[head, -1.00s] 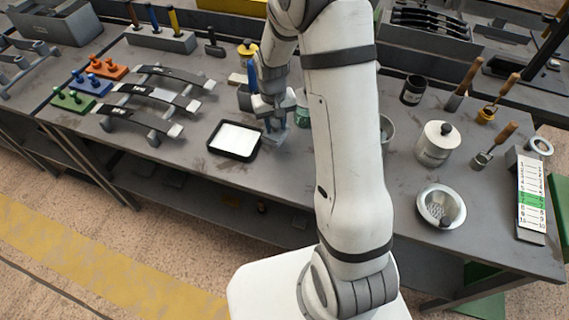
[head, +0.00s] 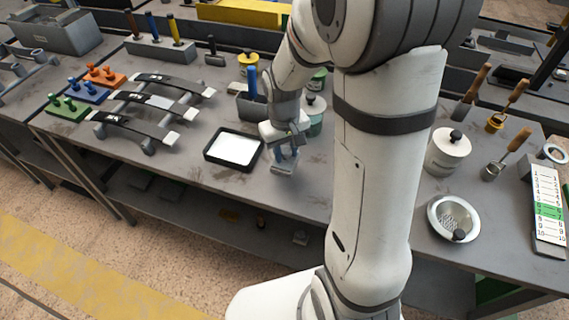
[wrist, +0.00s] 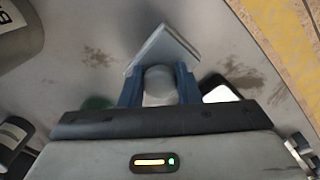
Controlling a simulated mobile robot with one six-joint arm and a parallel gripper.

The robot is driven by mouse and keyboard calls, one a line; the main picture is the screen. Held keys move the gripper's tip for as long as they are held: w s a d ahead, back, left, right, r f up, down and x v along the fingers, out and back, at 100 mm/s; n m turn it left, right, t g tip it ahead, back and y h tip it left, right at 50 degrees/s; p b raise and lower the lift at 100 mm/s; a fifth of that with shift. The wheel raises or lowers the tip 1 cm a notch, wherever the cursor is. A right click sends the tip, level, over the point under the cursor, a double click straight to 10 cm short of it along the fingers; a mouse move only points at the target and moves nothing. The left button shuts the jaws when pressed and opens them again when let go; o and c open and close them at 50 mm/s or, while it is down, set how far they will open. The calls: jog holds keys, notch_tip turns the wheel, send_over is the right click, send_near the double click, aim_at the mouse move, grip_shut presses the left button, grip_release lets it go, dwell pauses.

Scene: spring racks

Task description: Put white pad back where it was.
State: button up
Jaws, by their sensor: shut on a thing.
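A white pad (head: 235,148) with a black rim lies flat near the front edge of the bench. Part of a white surface with a dark rim also shows in the wrist view (wrist: 222,93), right of my fingers. My gripper (head: 286,151) is just right of the pad and apart from it, pointing down. In the wrist view, its blue fingers (wrist: 158,88) are shut on a grey piece (wrist: 162,48) with a pale rounded part between the fingers and a flat plate beyond. I cannot tell whether the plate touches the bench.
A rack with dark curved strips (head: 155,103) stands left of the pad. A white canister (head: 447,152) and a metal bowl (head: 455,218) are at right. Bare bench lies in front of the pad.

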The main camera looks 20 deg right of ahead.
aim_at(286, 161)
jog(key=shift+f, duration=2.2)
jog(key=shift+f, duration=0.25)
jog(key=o, duration=0.9)
jog(key=shift+r, duration=0.1)
jog(key=r, duration=1.2)
jog(key=shift+a+r, duration=0.1)
jog(key=shift+a, duration=0.1)
jog(key=s+r+t, duration=0.1)
jog(key=s+r, duration=0.1)
jog(key=s, duration=0.2)
jog(key=s+r+m+t, duration=0.1)
jog(key=s+r, duration=0.1)
jog(key=s, duration=0.3)
jog(key=s+r+m+t, duration=0.1)
jog(key=s+r, duration=0.1)
jog(key=s, duration=0.3)
